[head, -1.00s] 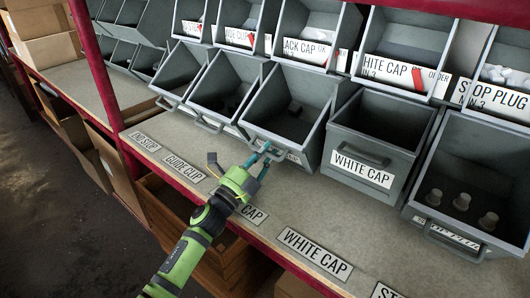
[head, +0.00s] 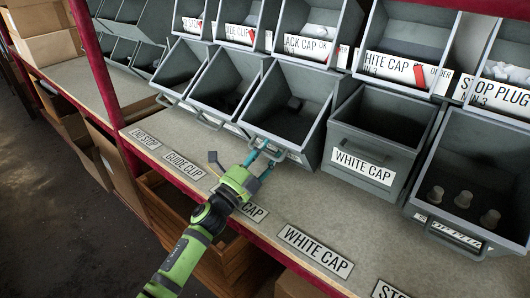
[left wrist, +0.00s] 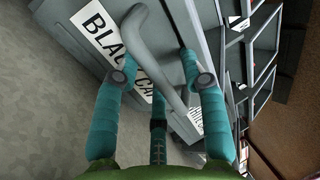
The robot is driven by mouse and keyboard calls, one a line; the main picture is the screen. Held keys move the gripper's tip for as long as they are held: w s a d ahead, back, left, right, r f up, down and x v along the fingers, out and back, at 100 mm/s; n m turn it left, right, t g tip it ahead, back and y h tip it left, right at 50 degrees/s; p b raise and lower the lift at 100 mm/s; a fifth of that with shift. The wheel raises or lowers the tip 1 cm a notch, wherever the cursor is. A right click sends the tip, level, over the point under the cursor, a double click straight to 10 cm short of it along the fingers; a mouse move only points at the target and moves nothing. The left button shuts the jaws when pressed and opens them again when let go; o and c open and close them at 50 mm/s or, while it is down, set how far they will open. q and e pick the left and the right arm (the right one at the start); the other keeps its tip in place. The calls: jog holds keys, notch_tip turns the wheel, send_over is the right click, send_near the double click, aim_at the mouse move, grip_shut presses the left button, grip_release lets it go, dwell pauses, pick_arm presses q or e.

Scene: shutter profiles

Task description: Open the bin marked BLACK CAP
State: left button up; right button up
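The BLACK CAP bin (head: 308,92) is a grey bin in the lower row, tilted outward with its mouth showing and a few dark caps (head: 294,103) inside. Its BLACK CAP label (left wrist: 97,25) shows in the left wrist view, partly covered by its grey bar handle (left wrist: 150,62). My left gripper (head: 264,156), green with teal fingers, is at the bin's front. In the left wrist view the fingers (left wrist: 158,62) stand apart with the handle between them; firm contact cannot be told. My right gripper is out of view.
The WHITE CAP bin (head: 372,136) stands upright to the right. A bin with several grey plugs (head: 462,198) is further right. Other tilted bins (head: 228,84) are to the left.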

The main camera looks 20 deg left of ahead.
pick_arm(q)
jog(key=shift+s+f, duration=0.1)
jog(key=shift+s, duration=0.15)
jog(key=s+a, duration=0.1)
jog(key=s, duration=0.3)
jog(key=s+a, duration=0.2)
jog(key=s, duration=0.2)
jog(key=s+a, duration=0.1)
jog(key=s, duration=0.3)
jog(key=shift+a, duration=0.25)
jog(key=shift+w, duration=0.1)
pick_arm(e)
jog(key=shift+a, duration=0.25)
pick_arm(q)
jog(key=shift+f, duration=0.1)
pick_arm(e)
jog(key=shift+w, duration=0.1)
